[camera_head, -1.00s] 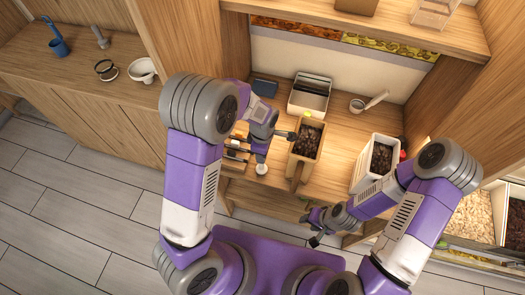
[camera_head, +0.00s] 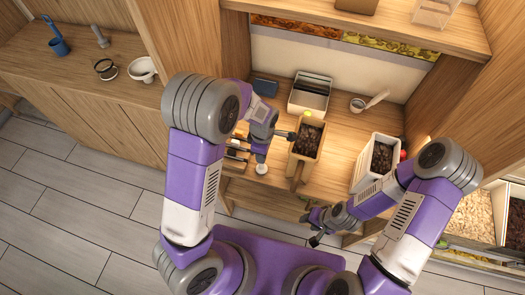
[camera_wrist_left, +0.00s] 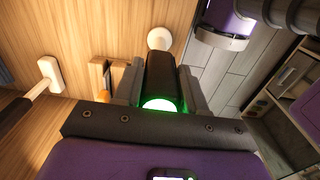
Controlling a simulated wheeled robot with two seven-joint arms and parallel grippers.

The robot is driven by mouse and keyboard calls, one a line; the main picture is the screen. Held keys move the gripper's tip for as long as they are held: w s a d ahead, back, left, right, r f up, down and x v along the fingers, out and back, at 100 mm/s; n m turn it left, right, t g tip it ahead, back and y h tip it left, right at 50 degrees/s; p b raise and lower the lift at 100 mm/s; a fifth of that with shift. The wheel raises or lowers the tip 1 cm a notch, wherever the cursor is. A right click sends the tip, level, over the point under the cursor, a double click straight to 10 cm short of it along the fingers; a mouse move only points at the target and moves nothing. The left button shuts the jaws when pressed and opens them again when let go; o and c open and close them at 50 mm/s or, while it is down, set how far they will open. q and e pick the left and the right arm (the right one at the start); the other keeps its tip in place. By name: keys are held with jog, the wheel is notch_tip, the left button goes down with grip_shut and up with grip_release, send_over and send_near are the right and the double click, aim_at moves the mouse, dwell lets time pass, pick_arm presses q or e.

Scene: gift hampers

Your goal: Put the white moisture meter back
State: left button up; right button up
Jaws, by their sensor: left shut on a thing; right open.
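My left gripper (camera_head: 262,148) is over the front left of the wooden worktop, beside a tool rack (camera_head: 236,152). In the left wrist view its fingers (camera_wrist_left: 160,88) are shut on a dark-bodied thing with a white round end, which I take as the white moisture meter (camera_wrist_left: 159,38). A green glow shows at the near end between the fingers. The white end also shows below the gripper in the head view (camera_head: 262,169); I cannot tell whether it touches anything. My right gripper (camera_head: 312,228) is open and empty in front of the worktop.
A wooden planter of soil (camera_head: 292,165) stands just right of my left gripper. A white planter (camera_head: 359,176), a grey-white bin (camera_head: 308,98) and a small pot with a scoop (camera_head: 357,105) are farther right and back. A white-headed tool (camera_wrist_left: 50,72) lies left in the wrist view.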

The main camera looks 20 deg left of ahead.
pick_arm(q)
jog(key=o, duration=1.2)
jog(key=shift+f, duration=0.1)
jog(key=shift+o, duration=0.2)
notch_tip(320, 180, up, 8)
jog(key=shift+f+p, duration=0.15)
jog(key=shift+p, duration=0.35)
